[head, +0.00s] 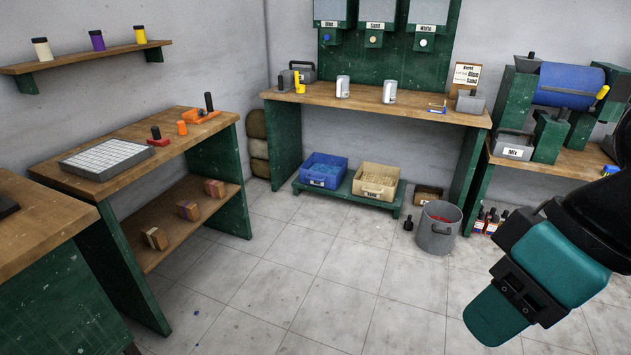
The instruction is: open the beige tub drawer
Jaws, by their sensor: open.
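The beige tub (376,183) sits on a low green platform (340,190) under the back workbench. It has a dark handle and a label on its front, and pale contents show at its open top. It stands just right of a blue tub (323,170). My gripper (497,318) is at the lower right, in front of the tub and well apart from it, over the floor. It is open; its jaw gap is hard to see from this side, and nothing shows held in it.
A grey bucket (439,227) stands on the floor right of the platform, with a small dark object (409,223) beside it. The back workbench (385,97) overhangs the tubs. A left workbench (190,123) holds a white grid tray. The tiled floor (340,270) before the tubs is clear.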

